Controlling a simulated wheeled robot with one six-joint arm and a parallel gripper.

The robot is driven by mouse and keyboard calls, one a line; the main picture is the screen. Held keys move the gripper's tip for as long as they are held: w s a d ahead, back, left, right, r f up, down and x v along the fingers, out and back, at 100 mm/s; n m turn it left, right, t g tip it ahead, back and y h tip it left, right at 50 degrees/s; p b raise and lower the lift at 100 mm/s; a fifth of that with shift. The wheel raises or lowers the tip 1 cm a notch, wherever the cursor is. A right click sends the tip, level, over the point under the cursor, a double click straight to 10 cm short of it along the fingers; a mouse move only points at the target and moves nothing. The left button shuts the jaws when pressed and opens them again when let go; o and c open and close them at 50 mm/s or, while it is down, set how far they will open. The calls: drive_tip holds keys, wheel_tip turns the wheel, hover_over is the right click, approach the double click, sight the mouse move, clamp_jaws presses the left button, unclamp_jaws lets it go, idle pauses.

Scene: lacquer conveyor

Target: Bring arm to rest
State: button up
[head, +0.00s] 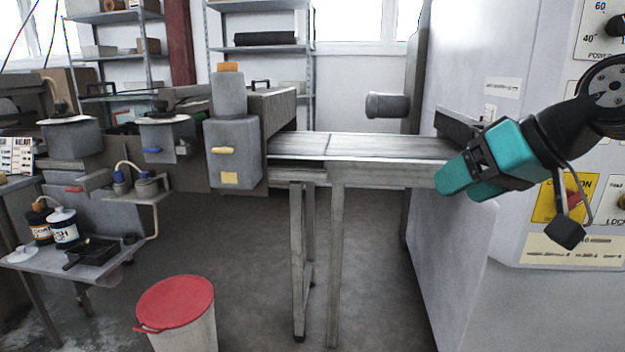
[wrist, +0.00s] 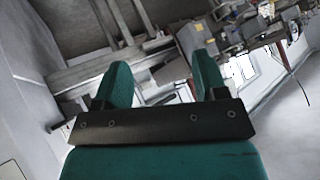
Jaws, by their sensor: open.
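My gripper (head: 462,188) is on the right side of the head view, with teal fingers pointing left and slightly down. It hangs in front of the large white machine, near the right end of the conveyor in the picture. In the wrist view my gripper (wrist: 163,80) shows two teal fingers spread apart with nothing between them. The gripper is open and empty. The conveyor (head: 370,146) runs behind it, and its belt is bare. I cannot tell the exact gap between the fingers and the machine.
The white machine (head: 465,240) with a yellow caution label (head: 553,200) fills the right side. A bin with a red lid (head: 175,303) stands on the floor at lower left. A side table (head: 95,262) holds bottles and a black tray. The floor (head: 375,270) below the conveyor is clear.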

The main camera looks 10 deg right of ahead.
drive_tip(key=s+a+f+n+g+h, duration=0.1)
drive_tip(key=s+a+f+n+g, duration=0.1)
drive_tip(key=s+a+f+g, duration=0.45)
drive_tip(key=s+a+f+n+g, duration=0.1)
drive_tip(key=s+a+f+n, duration=0.3)
drive_tip(key=s, duration=0.6)
wheel_tip(320, 180, up, 16)
drive_tip(key=m+p, duration=0.1)
drive_tip(key=p, duration=1.6)
drive_tip(key=shift+w+d+r, duration=0.15)
drive_tip(key=shift+d+r, duration=0.05)
drive_tip(key=shift+d, duration=0.1)
